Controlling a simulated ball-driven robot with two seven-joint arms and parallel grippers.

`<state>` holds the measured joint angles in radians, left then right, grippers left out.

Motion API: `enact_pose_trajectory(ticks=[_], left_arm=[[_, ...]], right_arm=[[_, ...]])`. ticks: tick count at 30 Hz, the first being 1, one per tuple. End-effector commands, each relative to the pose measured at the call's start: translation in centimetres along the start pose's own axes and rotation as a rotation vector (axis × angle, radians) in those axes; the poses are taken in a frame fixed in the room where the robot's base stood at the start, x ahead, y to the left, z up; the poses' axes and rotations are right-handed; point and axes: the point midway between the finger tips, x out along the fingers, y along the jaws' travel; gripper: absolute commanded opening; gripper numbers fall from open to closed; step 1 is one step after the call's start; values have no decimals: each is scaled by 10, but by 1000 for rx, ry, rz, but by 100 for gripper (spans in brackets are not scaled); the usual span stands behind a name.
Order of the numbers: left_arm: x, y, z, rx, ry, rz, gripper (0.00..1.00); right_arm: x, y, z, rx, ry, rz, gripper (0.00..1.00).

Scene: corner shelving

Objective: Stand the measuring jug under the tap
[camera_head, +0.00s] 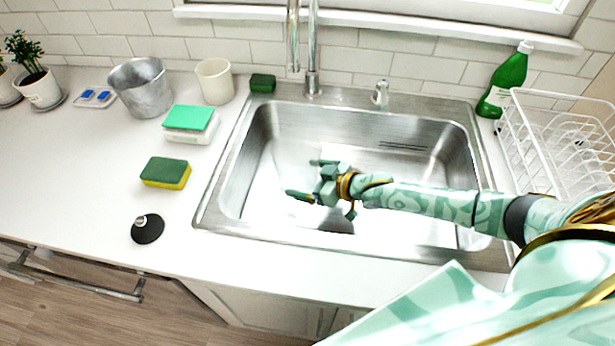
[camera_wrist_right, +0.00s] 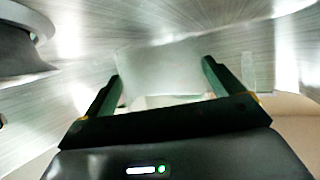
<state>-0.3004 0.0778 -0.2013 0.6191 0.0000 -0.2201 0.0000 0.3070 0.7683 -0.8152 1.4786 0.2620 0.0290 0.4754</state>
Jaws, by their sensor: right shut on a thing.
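My right gripper (camera_head: 308,180) reaches into the steel sink (camera_head: 405,205) from the right, low over the basin. In the right wrist view a pale see-through vessel (camera_wrist_right: 165,68), which looks like the measuring jug, sits between the fingers of the right gripper (camera_wrist_right: 160,80), which is shut on it. In the head view the clear vessel barely stands out from the shiny basin, so its tilt and whether it touches the floor cannot be told. The chrome tap (camera_head: 312,50) rises at the sink's back edge, behind and above the gripper. My left gripper is not in view.
A green bottle (camera_head: 507,78) and a white dish rack (camera_head: 560,150) stand right of the sink. A metal bucket (camera_head: 142,90), cream cup (camera_head: 214,82), sponge (camera_head: 165,172) and black plug-like disc (camera_head: 147,230) are on the left counter. The sink walls surround my gripper.

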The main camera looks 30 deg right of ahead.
Motion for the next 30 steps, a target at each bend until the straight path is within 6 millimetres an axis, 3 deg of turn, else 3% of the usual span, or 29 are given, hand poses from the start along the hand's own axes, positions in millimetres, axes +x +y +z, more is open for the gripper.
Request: enact_pose_trajectory(ticks=[11,12,19,23,30], left_arm=[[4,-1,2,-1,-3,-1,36],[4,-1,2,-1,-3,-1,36],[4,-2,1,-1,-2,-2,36],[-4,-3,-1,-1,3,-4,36],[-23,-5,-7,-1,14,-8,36]], right_arm=[[3,0,8,-1,1,-1,66],[3,0,8,0,-1,-1,100],[3,-1,8,0,-2,-1,100],[-3,0,-6,-1,0,0,100],[-60,-1,-5,0,-5,0,100]])
